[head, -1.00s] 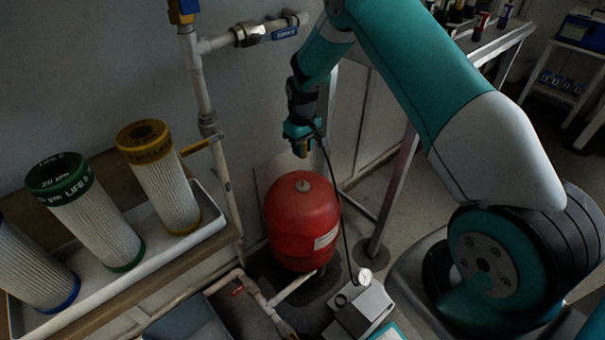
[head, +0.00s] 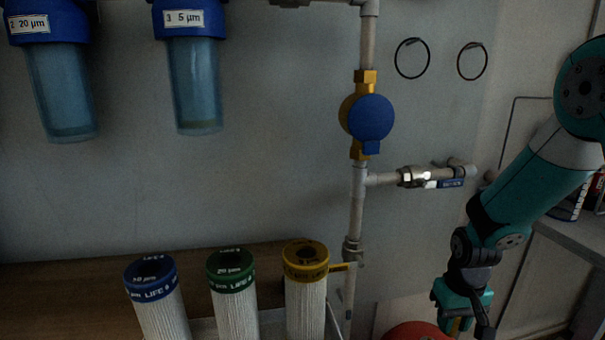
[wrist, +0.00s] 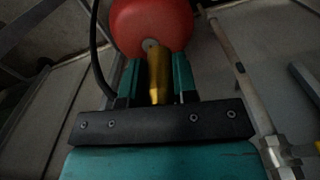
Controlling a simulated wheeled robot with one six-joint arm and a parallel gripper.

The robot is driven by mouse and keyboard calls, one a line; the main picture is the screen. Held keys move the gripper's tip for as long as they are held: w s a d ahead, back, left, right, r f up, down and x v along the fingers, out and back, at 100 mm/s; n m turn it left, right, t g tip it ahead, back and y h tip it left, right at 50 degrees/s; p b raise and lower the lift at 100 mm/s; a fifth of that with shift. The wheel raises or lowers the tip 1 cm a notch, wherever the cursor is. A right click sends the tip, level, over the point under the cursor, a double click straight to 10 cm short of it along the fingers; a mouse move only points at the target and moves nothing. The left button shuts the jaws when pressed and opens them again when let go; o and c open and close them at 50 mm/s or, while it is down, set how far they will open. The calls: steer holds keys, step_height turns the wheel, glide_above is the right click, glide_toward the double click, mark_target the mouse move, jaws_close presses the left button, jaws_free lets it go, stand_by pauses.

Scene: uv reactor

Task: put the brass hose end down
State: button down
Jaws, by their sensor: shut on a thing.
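My gripper (wrist: 158,82) is shut on the brass hose end (wrist: 158,72), a yellow-gold cylinder between the teal fingers in the wrist view. A black hose (wrist: 95,50) curves past on the left of the fingers. The red tank (wrist: 150,22) lies beyond the brass tip; I cannot tell whether they touch. In the head view, my gripper (head: 460,318) hangs at the lower right with the fingers pointing down, near the top of the red tank (head: 415,332), which is mostly cut off.
Three filter cartridges with blue (head: 150,278), green (head: 231,270) and yellow (head: 306,262) caps stand at the lower left. A white pipe (head: 357,205) with a blue-handled valve (head: 430,178) runs down the wall. Blue filter housings (head: 65,85) hang above. A bench (head: 572,238) is at the right.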

steer(key=s+r+p, duration=0.4)
steer(key=r+p, duration=0.1)
steer(key=p, duration=0.8)
steer(key=shift+s+a+p, duration=0.2)
steer(key=shift+a+p, duration=0.05)
steer(key=shift+p, duration=0.1)
